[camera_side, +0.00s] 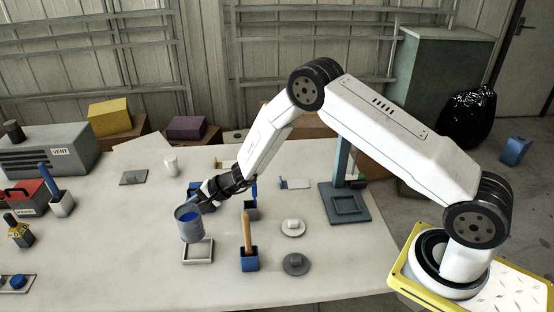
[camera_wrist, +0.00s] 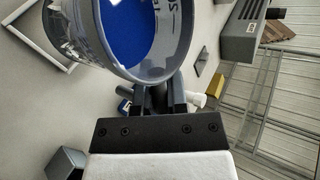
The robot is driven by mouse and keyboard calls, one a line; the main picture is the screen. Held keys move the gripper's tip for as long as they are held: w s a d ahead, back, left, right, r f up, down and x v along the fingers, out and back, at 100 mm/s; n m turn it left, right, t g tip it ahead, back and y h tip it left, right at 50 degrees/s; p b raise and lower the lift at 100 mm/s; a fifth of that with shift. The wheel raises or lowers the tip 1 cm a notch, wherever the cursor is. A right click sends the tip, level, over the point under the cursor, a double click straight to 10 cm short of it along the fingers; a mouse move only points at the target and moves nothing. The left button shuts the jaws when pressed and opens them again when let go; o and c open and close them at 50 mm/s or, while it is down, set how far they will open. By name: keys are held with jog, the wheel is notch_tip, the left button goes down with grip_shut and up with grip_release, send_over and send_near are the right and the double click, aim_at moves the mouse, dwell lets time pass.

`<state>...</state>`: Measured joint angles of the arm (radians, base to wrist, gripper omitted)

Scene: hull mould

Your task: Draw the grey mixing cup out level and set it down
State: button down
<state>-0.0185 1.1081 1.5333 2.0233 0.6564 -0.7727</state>
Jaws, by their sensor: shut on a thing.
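The grey mixing cup (camera_side: 190,227) hangs at the end of my gripper in the side view, with blue in its open top. My gripper (camera_side: 199,196) is shut on it at its upper back edge. The cup looks near level, above or just behind a pale square frame (camera_side: 198,251); the exact gap below it is hard to tell. In the wrist view the cup (camera_wrist: 165,72) fills the top middle, its rim and blue inside facing the camera, with dark lettering on its wall. The gripper fingers (camera_wrist: 160,98) reach to its near side.
A blue holder with a wooden-handled tool (camera_side: 249,260) stands right of the frame. Two small round discs (camera_side: 295,264) lie farther right. A grey stand (camera_side: 345,204) is beyond them. A white cup (camera_side: 171,165) stands behind.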

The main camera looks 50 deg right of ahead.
jog(key=shift+f, duration=0.1)
jog(key=shift+f, duration=3.25)
jog(key=shift+f, duration=0.55)
jog(key=c, duration=0.6)
grip_release()
jog(key=shift+s, duration=0.1)
jog(key=shift+v, duration=3.85)
